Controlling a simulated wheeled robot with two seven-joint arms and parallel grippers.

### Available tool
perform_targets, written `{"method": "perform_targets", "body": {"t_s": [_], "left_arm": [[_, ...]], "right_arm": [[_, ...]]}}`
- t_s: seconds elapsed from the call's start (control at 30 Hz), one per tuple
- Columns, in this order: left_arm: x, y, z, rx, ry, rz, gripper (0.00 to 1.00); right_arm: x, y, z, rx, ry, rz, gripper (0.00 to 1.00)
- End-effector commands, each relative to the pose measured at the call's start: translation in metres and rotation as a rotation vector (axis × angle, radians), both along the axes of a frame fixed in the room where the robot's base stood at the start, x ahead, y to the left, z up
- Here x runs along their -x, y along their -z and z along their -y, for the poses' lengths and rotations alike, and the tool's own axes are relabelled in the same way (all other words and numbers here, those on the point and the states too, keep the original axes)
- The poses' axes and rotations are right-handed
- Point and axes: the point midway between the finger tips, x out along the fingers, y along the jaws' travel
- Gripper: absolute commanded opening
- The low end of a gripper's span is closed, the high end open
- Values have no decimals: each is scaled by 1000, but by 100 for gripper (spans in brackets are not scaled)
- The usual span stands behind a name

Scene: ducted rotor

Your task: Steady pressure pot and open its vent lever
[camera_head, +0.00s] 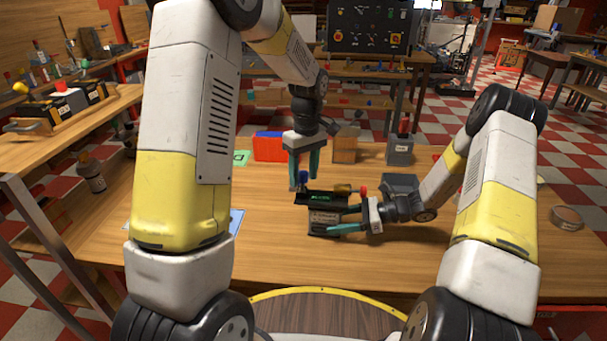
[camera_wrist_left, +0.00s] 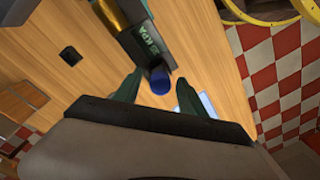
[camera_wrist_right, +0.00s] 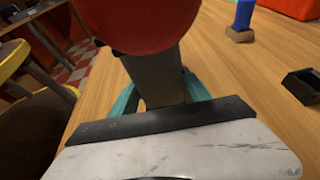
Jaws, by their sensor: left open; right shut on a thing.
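The pressure pot (camera_head: 324,217) is a dark box with a pale label and a green readout on top, standing near the table's front edge. A brass cylinder (camera_head: 343,189) and a red knob (camera_head: 363,191) sit on its right side. A blue knob (camera_head: 304,177), likely the vent lever's end, is at its left; it also shows in the left wrist view (camera_wrist_left: 160,82). My left gripper (camera_head: 304,183) points down, open, its fingers on either side of the blue knob. My right gripper (camera_head: 338,219) is shut on the pot's body from the right. The red knob hides part of that grip in the right wrist view (camera_wrist_right: 135,22).
Behind the pot stand a blue and red bin (camera_head: 268,147), a wooden block (camera_head: 345,148) and a grey box (camera_head: 399,152). A dark grey box (camera_head: 400,184) is close behind my right gripper. A round tin (camera_head: 567,218) lies far right.

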Motion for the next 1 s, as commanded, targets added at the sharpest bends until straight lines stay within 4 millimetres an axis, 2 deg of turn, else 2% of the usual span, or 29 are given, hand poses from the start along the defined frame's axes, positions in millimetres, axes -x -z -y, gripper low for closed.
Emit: {"method": "perform_targets", "body": {"t_s": [0.27,0.5,1.0], "left_arm": [[0,1,0,0,0,0,46],[0,1,0,0,-1,0,0],[0,0,0,1,0,1,0]], "right_arm": [[0,0,0,0,0,0,20],[0,0,0,0,0,0,20],[0,0,0,0,0,0,20]]}}
